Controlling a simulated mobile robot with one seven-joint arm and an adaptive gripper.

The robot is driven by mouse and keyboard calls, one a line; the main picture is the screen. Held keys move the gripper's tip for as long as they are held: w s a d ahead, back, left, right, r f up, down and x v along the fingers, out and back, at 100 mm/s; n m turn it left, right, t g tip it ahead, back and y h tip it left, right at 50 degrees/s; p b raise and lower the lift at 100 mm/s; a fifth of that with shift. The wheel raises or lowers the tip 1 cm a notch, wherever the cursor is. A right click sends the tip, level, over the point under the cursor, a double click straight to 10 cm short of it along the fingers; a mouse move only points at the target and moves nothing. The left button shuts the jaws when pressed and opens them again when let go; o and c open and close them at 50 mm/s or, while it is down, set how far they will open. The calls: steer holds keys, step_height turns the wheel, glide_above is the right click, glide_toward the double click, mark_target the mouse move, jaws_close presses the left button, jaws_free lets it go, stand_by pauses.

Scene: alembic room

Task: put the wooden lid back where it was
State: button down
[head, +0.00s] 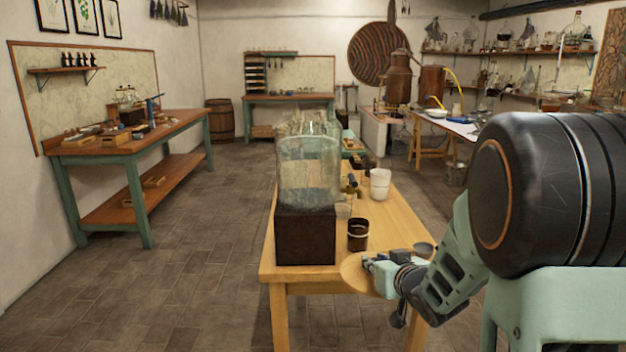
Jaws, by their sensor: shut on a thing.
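My gripper (374,264) is at the near right corner of the light wooden table (317,275). It is shut on the wooden lid (352,274), a thin round disc of pale wood. The lid's left part shows at the table's front edge, and the gripper hides some of the rest. I cannot tell whether the lid touches the table. A dark brown open pot (358,236) stands on the table just behind the lid.
On the table, a large glass vessel (309,172) stands on a dark block (305,236) left of the pot. A whitish cup (380,184) and small dark items stand behind. A cluttered workbench (130,137) lines the left wall. The floor between is clear.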

steer(key=r+n+y+p, duration=0.1)
steer(key=r+p, duration=0.1)
steer(key=p, duration=0.1)
steer(key=s+r+n+g+y+p, duration=0.1)
steer(key=r+p, duration=0.1)
steer(key=p, duration=0.2)
steer(key=s+r+n+y+p, duration=0.1)
steer(key=r+y+p, duration=0.1)
steer(key=p, duration=0.1)
steer(key=shift+s+a+r+n+g, duration=0.1)
steer(key=shift+r+n+g, duration=0.2)
steer(key=shift+n, duration=0.1)
steer(key=s+a+r+n+g+y+p, duration=0.1)
steer(key=s+r+n+g+y+p, duration=0.3)
steer(key=s+p, duration=0.6)
steer(key=shift+s+n+p, duration=0.35)
steer(key=shift+n+p, duration=0.15)
steer(key=shift+a+y, duration=0.1)
steer(key=shift+y, duration=0.2)
steer(key=shift+w+r, duration=0.1)
